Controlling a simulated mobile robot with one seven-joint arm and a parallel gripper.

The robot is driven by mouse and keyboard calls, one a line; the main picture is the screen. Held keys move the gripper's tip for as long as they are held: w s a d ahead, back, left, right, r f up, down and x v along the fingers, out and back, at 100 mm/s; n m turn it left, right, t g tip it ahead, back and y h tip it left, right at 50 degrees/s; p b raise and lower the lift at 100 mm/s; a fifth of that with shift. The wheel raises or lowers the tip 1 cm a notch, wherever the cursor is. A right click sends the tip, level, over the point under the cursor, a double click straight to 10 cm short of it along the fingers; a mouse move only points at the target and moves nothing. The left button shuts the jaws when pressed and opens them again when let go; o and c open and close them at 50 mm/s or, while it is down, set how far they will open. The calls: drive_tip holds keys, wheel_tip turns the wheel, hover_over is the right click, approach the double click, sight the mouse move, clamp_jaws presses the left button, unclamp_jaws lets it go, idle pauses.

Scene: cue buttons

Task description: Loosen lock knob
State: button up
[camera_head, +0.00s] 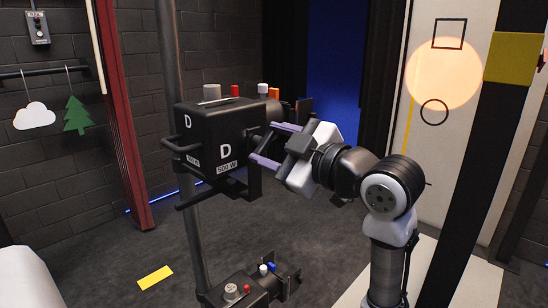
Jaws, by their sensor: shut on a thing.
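A black stage lamp (208,128) marked "D" and "500 W" is mounted on a vertical pole (169,60). My gripper (262,144) is at the lamp's right side, its two purple fingers on either side of a small dark part there. This appears to be the lock knob (262,139), mostly hidden by the fingers and too dark to make out its shape. The gripper is shut on it. My arm reaches in from the right.
A second dark unit with small knobs (234,293) sits low at the front. Yellow tape (155,277) marks the dark floor. A cloud cutout (34,116) and tree cutout (77,116) hang left. A dark post (490,140) stands right. Floor behind the arm is clear.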

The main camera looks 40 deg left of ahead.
drive_tip(key=n+b, duration=0.1)
drive_tip(key=n, duration=0.1)
drive_tip(key=n+b, duration=0.1)
drive_tip(key=shift+f+n, duration=0.2)
drive_tip(key=shift+n, duration=0.2)
drive_tip(key=n+b, duration=0.2)
drive_tip(key=n, duration=0.1)
drive_tip(key=shift+s+n, duration=0.15)
drive_tip(key=shift+n, duration=0.15)
drive_tip(key=n+b, duration=0.1)
drive_tip(key=n, duration=0.2)
drive_tip(key=shift+f+n+b, duration=0.1)
drive_tip(key=shift+n+b, duration=0.2)
drive_tip(key=shift+b, duration=0.1)
drive_tip(key=shift+n+b, duration=0.55)
drive_tip(key=shift+n, duration=1.45)
drive_tip(key=o, duration=1)
drive_tip(key=shift+d, duration=0.15)
